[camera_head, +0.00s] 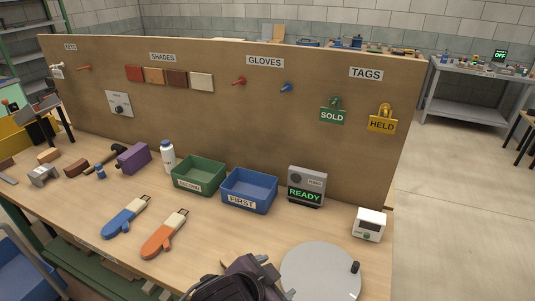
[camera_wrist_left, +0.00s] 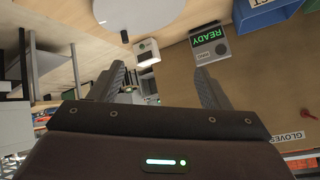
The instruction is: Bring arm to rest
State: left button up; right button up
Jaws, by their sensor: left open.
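My left gripper (camera_wrist_left: 160,78) is open, its two fingers spread with nothing between them in the left wrist view. In the head view a dark part of my arm (camera_head: 240,280) shows at the bottom edge, over the front of the workbench and left of a round grey disc (camera_head: 320,272). My right gripper is in neither view.
The workbench (camera_head: 205,225) holds a green bin (camera_head: 198,187), a blue bin (camera_head: 249,205), a READY box (camera_head: 306,196), a small white device (camera_head: 369,225), and blue (camera_head: 125,222) and orange (camera_head: 164,236) mitts. A tall pegboard (camera_head: 220,120) stands behind.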

pick_arm(q)
jog(key=s+a+f+n+g+y, duration=0.25)
jog(key=s+a+f+n, duration=0.2)
jog(key=a, duration=0.55)
jog(key=s+a+f+n+g+y, duration=0.25)
jog(key=s+a+n, duration=0.3)
jog(key=a, duration=0.45)
notch_tip(320, 180, down, 34)
jog(key=s+b, duration=0.2)
jog(key=b, duration=0.3)
jog(key=s+a+f+g+b, duration=0.1)
jog(key=s+a+f, duration=0.1)
jog(key=s+f, duration=0.8)
jog(key=s+a+f+m+g+b, duration=0.1)
jog(key=s+a+f+b, duration=0.1)
jog(key=s+f, duration=0.8)
notch_tip(320, 180, down, 3)
jog(key=shift+s+f+b, duration=0.2)
jog(key=shift+s+b, duration=0.05)
jog(key=shift+b, duration=0.05)
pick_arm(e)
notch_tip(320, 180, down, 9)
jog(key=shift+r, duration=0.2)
pick_arm(q)
jog(key=shift+a, duration=0.1)
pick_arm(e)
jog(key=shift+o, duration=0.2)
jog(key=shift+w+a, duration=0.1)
